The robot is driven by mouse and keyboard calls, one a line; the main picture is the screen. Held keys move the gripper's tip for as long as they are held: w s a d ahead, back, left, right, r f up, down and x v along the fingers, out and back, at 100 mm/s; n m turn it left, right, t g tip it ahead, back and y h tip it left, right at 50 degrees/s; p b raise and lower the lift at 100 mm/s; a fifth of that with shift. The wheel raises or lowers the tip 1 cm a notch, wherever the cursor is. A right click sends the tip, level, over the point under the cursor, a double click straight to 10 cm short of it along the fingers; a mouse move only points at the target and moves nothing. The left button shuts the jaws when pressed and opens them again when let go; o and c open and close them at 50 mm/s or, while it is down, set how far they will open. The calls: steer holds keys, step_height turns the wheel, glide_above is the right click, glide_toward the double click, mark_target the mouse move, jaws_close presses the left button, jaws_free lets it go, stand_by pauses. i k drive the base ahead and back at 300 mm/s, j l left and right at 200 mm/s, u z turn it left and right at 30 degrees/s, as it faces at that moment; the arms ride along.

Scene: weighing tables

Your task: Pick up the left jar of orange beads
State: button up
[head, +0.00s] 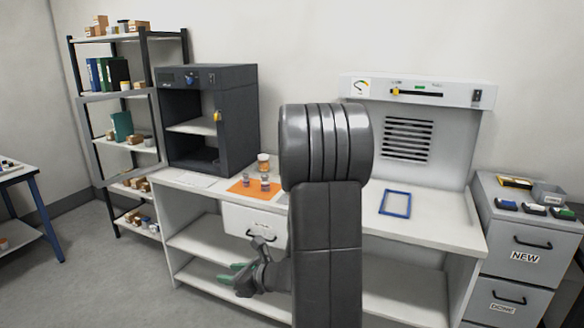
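Two small jars stand on an orange mat (240,190) on the white bench, a left jar (246,180) and a right jar (265,182). A larger jar with orange-brown contents and a pale lid (264,162) stands behind the mat. The jars are too small for me to tell their contents surely. My gripper (232,273) has green fingertips set apart, with nothing between them. It is in front of the bench, below the level of the mat and jars, touching none of them. My arm hides the middle of the bench top.
A dark open cabinet (210,120) stands left of the mat. A white drawer (254,226) is under the bench top, behind my gripper. A blue frame (396,203) lies on the right part of the bench. A grey drawer unit (528,240) stands at right.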

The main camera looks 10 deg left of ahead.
mark_target(263, 162)
steer(key=i+j+z, duration=0.2)
steer(key=z, duration=0.25)
steer(key=i+j+z, duration=0.1)
steer(key=j+z, duration=0.75)
steer(key=i+j+z, duration=0.1)
steer(key=j+z, duration=0.35)
steer(key=j, duration=0.5)
steer(key=k+j+z, duration=0.1)
steer(key=j, duration=0.95)
steer(key=k+j+z, duration=0.1)
steer(key=j, duration=0.4)
steer(key=k+j, duration=0.1)
steer(key=j, duration=0.4)
steer(key=j+z, duration=0.1)
steer(key=j, duration=0.4)
steer(key=k+j, duration=0.15)
steer(key=j, duration=0.35)
steer(key=z, duration=0.05)
